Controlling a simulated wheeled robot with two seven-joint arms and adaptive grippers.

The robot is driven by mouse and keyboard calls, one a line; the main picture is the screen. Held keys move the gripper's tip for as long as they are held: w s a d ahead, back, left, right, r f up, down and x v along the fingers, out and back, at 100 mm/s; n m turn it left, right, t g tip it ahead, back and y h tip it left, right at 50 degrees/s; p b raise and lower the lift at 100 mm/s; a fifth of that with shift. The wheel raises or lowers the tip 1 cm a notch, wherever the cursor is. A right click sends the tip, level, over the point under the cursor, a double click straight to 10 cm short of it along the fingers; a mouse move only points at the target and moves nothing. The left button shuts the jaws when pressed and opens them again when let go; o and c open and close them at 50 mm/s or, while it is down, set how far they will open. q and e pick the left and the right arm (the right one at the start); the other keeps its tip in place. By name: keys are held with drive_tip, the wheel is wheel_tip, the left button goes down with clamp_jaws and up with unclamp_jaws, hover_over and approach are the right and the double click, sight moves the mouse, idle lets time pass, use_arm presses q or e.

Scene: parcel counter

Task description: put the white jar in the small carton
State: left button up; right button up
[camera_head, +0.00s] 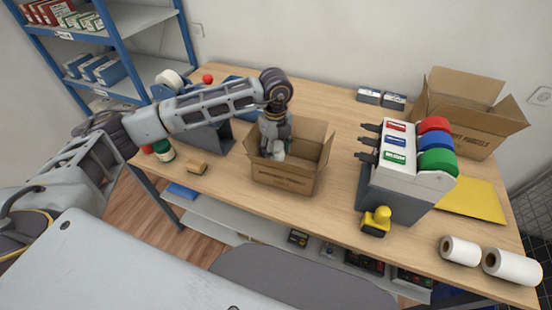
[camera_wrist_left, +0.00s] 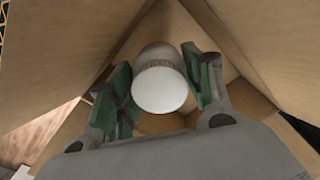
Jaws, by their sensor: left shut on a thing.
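The small carton (camera_head: 285,181) stands open on the wooden counter, its flaps spread. My left gripper (camera_head: 274,146) reaches down into the carton's opening from above. In the left wrist view, my left gripper (camera_wrist_left: 165,88) has its green-padded fingers on both sides of the white jar (camera_wrist_left: 160,90), shut on it. Cardboard walls (camera_wrist_left: 235,40) surround the jar in that view. In the head view only a pale bit of the jar shows between the fingers. Whether the jar touches the carton's floor cannot be told. My right gripper is not in view.
A tape dispenser rack with red, blue and green rolls (camera_head: 436,142) stands right of the carton. A larger open carton (camera_head: 460,124) is at the back right.

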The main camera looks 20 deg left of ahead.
sight(276, 159)
use_arm(q)
wheel_tip(276, 159, down, 4)
drive_tip(key=shift+r, duration=0.2)
drive_tip(key=shift+f+p, duration=0.3)
drive_tip(key=shift+f, duration=0.35)
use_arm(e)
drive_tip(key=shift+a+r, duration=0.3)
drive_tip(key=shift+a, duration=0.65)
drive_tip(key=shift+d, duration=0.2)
use_arm(q)
drive_tip(key=shift+f, duration=0.1)
drive_tip(key=o, duration=0.8)
drive_tip(key=shift+c, duration=0.2)
drive_tip(key=o, duration=0.4)
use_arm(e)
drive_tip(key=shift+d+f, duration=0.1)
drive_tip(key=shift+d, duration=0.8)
